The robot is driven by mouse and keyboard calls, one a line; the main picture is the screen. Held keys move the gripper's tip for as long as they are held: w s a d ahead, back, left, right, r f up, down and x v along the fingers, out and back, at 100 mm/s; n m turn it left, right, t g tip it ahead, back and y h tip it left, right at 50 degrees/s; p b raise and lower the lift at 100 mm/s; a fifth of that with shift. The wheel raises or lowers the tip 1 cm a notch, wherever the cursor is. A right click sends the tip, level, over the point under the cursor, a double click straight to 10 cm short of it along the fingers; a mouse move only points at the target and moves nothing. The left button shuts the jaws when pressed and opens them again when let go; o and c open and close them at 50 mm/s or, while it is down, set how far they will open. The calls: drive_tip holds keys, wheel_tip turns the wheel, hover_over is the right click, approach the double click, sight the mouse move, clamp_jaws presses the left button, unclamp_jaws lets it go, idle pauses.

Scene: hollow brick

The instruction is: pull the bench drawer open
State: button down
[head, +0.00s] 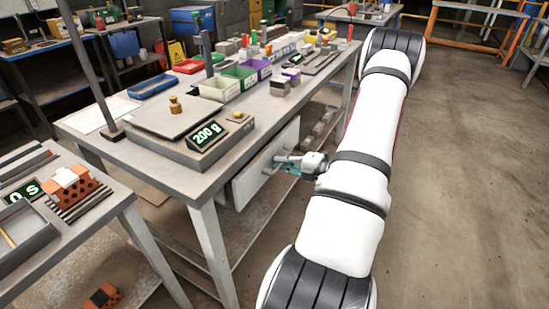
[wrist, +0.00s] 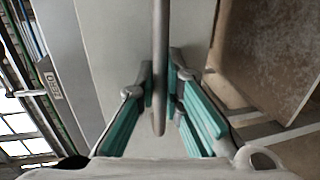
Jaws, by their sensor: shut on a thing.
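The bench drawer has a pale grey front (head: 252,178) under the right edge of the workbench (head: 145,150) in the head view. Its front also shows behind the fingers in the wrist view (wrist: 115,70). The handle is mostly hidden by my gripper in the head view.
A scale with a "200 g" display (head: 206,135) and several coloured bins (head: 240,74) stand on the workbench. Grey blocks (head: 318,128) show beyond the drawer front. A second table (head: 85,215) with an orange brick stands at the left. Open floor (head: 465,180) lies to the right.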

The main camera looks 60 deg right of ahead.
drive_tip(key=f+p+v, duration=0.2)
drive_tip(key=v, duration=0.9)
drive_tip(key=s+f+p+v, duration=0.1)
drive_tip(key=f+p+v, duration=0.1)
drive_tip(key=v, duration=0.9)
drive_tip(key=shift+s+d+f+p, duration=0.2)
drive_tip(key=shift+f+p, duration=0.1)
drive_tip(key=shift+p, duration=0.25)
drive_tip(key=c, duration=2)
unclamp_jaws()
drive_tip(key=shift+o, duration=0.2)
drive_tip(key=v, duration=1.2)
drive_tip(key=shift+d, duration=0.1)
